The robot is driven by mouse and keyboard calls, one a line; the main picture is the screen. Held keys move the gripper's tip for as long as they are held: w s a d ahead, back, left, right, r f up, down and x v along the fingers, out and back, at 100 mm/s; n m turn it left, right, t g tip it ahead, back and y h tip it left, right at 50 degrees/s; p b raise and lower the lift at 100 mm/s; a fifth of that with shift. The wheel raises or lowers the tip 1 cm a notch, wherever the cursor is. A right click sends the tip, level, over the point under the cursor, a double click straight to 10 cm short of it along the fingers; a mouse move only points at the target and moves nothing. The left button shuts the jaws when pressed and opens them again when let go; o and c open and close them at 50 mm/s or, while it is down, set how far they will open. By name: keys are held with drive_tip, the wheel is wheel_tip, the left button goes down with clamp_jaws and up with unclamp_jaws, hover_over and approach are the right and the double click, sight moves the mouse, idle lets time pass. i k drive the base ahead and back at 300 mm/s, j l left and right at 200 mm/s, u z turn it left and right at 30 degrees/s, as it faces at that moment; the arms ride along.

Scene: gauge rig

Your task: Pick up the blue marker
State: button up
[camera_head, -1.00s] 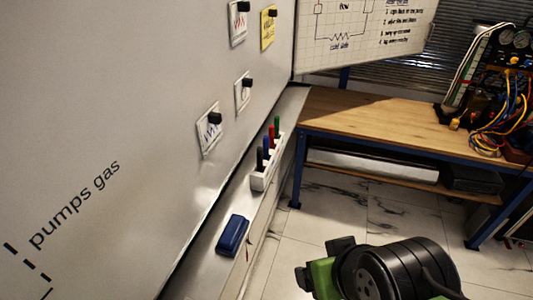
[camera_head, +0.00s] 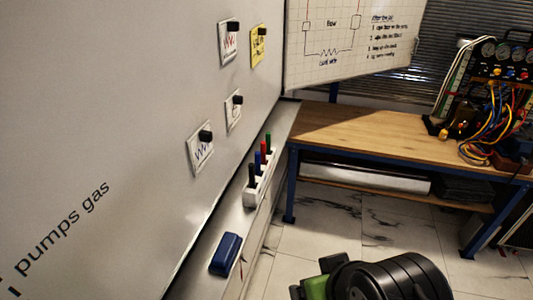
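The blue marker (camera_head: 257,163) stands upright in a white holder (camera_head: 249,196) on the whiteboard's ledge. A black marker (camera_head: 251,175) stands in front of it, and a red marker (camera_head: 263,151) and a green marker (camera_head: 268,140) stand behind it. The lower part of the blue marker is hidden by the holder and the black marker. My gripper (camera_head: 302,291) is at the bottom edge, well below and to the right of the holder, apart from it. Its fingers are mostly cut off or hidden, so its opening does not show.
A blue eraser (camera_head: 226,253) lies on the ledge nearer to me. The whiteboard (camera_head: 120,110) walls off the left side. A wooden-topped bench (camera_head: 390,133) stands at the right, with gauges and hoses (camera_head: 492,100) on it. The marble floor between is clear.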

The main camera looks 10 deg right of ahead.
sight(258, 162)
drive_tip(key=u, duration=2.35)
drive_tip(key=z, duration=2.3)
drive_tip(key=i+l+u, duration=0.2)
drive_tip(key=u, duration=0.25)
drive_tip(key=i+l+u, duration=0.2)
drive_tip(key=u, duration=0.3)
drive_tip(key=i+l+u, duration=0.1)
drive_tip(key=l+u, duration=0.35)
drive_tip(key=i+l+u, duration=0.1)
drive_tip(key=l+u, duration=0.2)
drive_tip(key=u, duration=0.2)
